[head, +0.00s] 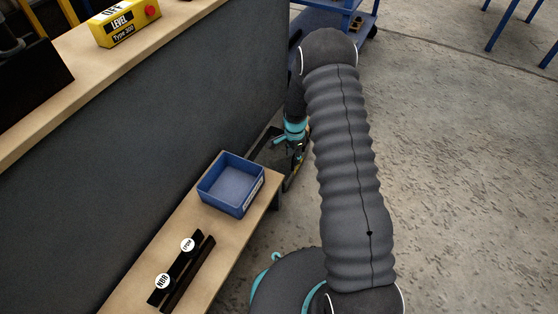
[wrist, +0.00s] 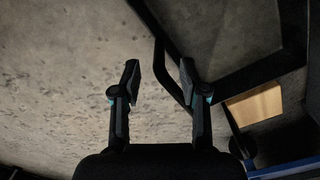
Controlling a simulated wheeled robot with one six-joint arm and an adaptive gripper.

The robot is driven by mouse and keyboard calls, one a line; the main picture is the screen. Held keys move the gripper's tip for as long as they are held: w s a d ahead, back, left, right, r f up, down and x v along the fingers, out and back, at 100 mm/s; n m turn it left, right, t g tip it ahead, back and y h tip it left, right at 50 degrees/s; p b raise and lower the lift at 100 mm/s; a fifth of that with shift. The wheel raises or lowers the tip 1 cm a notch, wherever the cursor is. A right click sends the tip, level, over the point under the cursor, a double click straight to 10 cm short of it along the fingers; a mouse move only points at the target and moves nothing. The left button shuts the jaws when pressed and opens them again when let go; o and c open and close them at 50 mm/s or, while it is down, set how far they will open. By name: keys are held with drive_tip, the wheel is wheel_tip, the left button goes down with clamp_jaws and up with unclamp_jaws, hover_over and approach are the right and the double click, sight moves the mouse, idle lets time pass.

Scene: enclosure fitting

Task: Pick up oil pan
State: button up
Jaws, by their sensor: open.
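A dark, black-rimmed shape that looks like the oil pan (head: 262,141) is low by the floor, past the far end of the low bench. My arm and gripper partly hide it in the head view. In the wrist view its black rim (wrist: 265,69) runs across the upper right, with a grey surface inside. My gripper (head: 298,152) is pointed down close beside it. In the wrist view my gripper (wrist: 159,72) has its fingers apart, with a corner of the black rim showing between and beyond them. Nothing is held. Whether a finger touches the rim cannot be told.
A grey panel (head: 150,130) stands along the left. A yellow box (head: 127,23) sits on the higher worktop.

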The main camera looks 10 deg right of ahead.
wheel_tip(320, 180, down, 5)
drive_tip(key=shift+f+b, duration=0.1)
drive_tip(key=shift+b, duration=0.2)
clamp_jaws()
